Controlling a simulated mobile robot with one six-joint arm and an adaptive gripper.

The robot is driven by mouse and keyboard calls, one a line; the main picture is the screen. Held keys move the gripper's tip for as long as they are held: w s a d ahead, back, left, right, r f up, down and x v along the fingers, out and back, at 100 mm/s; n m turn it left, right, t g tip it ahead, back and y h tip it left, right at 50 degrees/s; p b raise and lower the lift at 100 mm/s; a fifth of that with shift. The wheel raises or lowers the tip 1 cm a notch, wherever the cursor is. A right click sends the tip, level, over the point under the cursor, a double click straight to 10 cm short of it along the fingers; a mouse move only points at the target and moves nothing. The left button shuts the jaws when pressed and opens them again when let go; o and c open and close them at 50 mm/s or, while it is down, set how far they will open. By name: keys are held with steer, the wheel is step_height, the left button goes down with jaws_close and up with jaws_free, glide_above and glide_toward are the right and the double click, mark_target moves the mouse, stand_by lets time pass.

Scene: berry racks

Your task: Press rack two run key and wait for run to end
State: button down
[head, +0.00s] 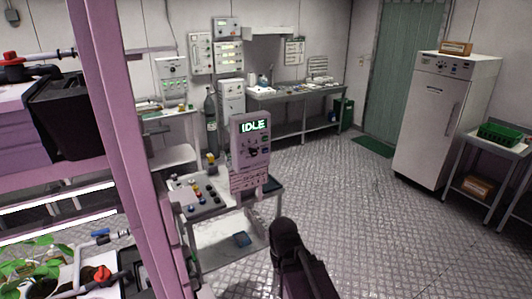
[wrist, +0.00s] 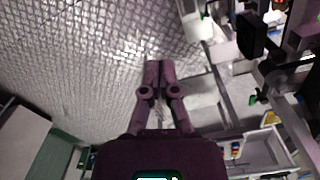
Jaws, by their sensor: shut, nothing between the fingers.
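A grey-pink control panel (head: 250,178) stands upright at the back of a small table, and its green display (head: 254,126) reads IDLE. A dark dial and several small keys sit below the display; they are too small to read, so I cannot tell which is the rack two run key. My gripper (wrist: 160,66) is shut and empty in the wrist view, with its fingertips over the floor, apart from any key. In the head view only part of my arm shows, in front of the small table; my fingertips cannot be made out there.
The small table (head: 219,208) holds several coloured knobs or caps. A pink rack post (head: 124,120) and plants (head: 35,255) stand close on the left. A white fridge (head: 438,125) and a side table with a green crate (head: 500,134) are right. The metal floor (head: 345,205) between is clear.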

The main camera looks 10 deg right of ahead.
mark_target(265, 151)
steer(key=shift+w, duration=0.1)
steer(key=w+d+r+n+t+h, duration=0.2)
steer(key=w+d+n+t+h, duration=0.15)
steer(key=w, duration=0.65)
steer(key=w+d+r+n+t+h, duration=0.25)
steer(key=w+d, duration=0.25)
steer(key=w, duration=0.4)
steer(key=w+r+n+t, duration=0.4)
steer(key=w+r+n, duration=0.1)
steer(key=w, duration=0.4)
steer(key=w+r+n+t+p, duration=0.1)
steer(key=w+r+n+t, duration=0.2)
steer(key=w+r+n, duration=0.3)
steer(key=w+n, duration=0.2)
steer(key=w, duration=0.2)
steer(key=shift+w+d+r+t+h+p, duration=0.15)
steer(key=shift+d+r+t+h+p, duration=0.15)
steer(key=shift+d+t+h, duration=0.1)
steer(key=shift+w+a, duration=0.1)
steer(key=shift+w, duration=0.1)
steer(key=shift+w+a+f, duration=0.1)
steer(key=shift+w+a, duration=0.35)
steer(key=shift+w, duration=0.9)
steer(key=shift+w+a+r, duration=0.1)
steer(key=shift+w+a, duration=0.3)
steer(key=shift+w, duration=0.9)
steer(key=shift+w+a+f, duration=0.1)
steer(key=shift+w+a, duration=0.35)
steer(key=shift+w, duration=0.9)
